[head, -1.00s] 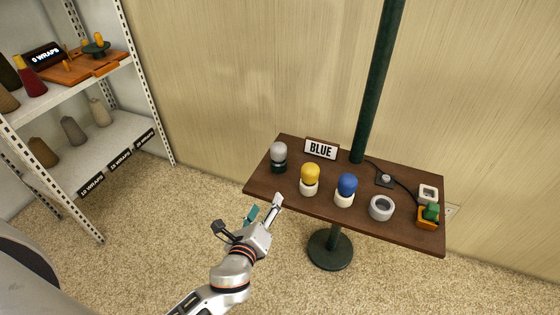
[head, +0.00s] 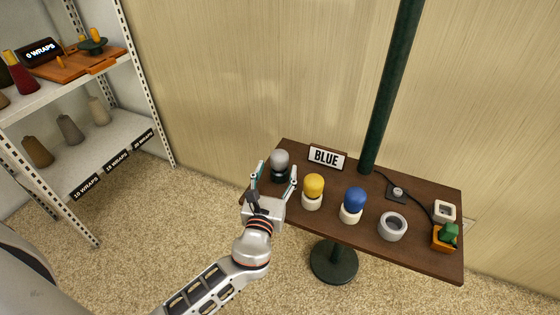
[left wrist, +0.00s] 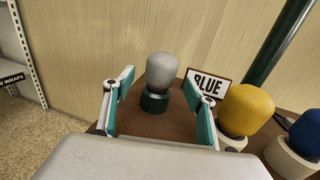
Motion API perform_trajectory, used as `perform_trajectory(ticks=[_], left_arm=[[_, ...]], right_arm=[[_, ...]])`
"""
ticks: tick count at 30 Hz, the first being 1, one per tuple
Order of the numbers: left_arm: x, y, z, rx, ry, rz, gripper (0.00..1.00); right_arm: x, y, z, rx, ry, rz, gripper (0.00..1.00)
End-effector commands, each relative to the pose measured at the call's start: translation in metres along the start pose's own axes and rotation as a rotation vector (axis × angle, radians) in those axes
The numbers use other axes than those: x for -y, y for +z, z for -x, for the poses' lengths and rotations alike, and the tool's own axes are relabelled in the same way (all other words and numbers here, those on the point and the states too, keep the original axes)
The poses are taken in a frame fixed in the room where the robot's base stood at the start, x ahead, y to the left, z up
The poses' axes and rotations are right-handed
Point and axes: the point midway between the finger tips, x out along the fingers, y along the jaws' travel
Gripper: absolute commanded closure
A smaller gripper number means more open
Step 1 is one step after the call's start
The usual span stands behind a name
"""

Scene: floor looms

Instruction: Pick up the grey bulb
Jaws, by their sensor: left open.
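The grey bulb (head: 280,158) stands upright in a dark green holder (head: 279,175) at the left end of the brown table. In the left wrist view the grey bulb (left wrist: 162,67) shows ahead, between the two fingers and beyond their tips, with its dark holder (left wrist: 154,101) below. My left gripper (head: 274,177) is open and empty at the table's left front edge, its fingers pointing toward the bulb. I see no contact between fingers and bulb. My right gripper is not in view.
A yellow bulb (head: 314,185) and a blue bulb (head: 354,200) stand in white holders to the right. A BLUE sign (head: 326,158) stands behind. A grey ring (head: 392,226), a small switch (head: 397,192) and a green pole (head: 390,90) are further right. Shelves (head: 110,125) stand left.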

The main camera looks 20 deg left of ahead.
Motion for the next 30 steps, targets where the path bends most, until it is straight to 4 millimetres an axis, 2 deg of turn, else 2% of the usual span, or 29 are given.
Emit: perform_trajectory(ticks=[4, 7, 11, 17, 18, 22, 23, 30], left_arm=[[0.000, 0.008, -0.023, 0.002, 0.002, 0.001, 0.44], [0.001, 0.005, -0.035, -0.001, 0.001, 0.001, 0.44], [0.001, 0.005, -0.042, -0.002, -0.001, 0.002, 0.44], [0.001, 0.006, -0.043, -0.001, -0.001, 0.002, 0.44], [0.001, 0.006, -0.043, -0.001, -0.001, 0.002, 0.49], [0.001, 0.006, -0.042, -0.001, 0.000, 0.003, 0.83], [0.001, 0.006, -0.042, -0.001, 0.000, 0.003, 0.87], [0.001, 0.006, -0.042, -0.001, 0.000, 0.003, 0.87]], right_arm=[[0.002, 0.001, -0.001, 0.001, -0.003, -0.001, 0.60], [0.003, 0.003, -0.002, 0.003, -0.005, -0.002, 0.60], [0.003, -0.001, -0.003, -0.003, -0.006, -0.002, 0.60], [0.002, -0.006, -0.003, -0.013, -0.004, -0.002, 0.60], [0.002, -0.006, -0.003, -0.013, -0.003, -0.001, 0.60], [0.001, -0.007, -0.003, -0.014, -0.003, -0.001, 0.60], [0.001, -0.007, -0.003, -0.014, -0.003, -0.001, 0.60], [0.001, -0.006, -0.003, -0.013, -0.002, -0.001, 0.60]])
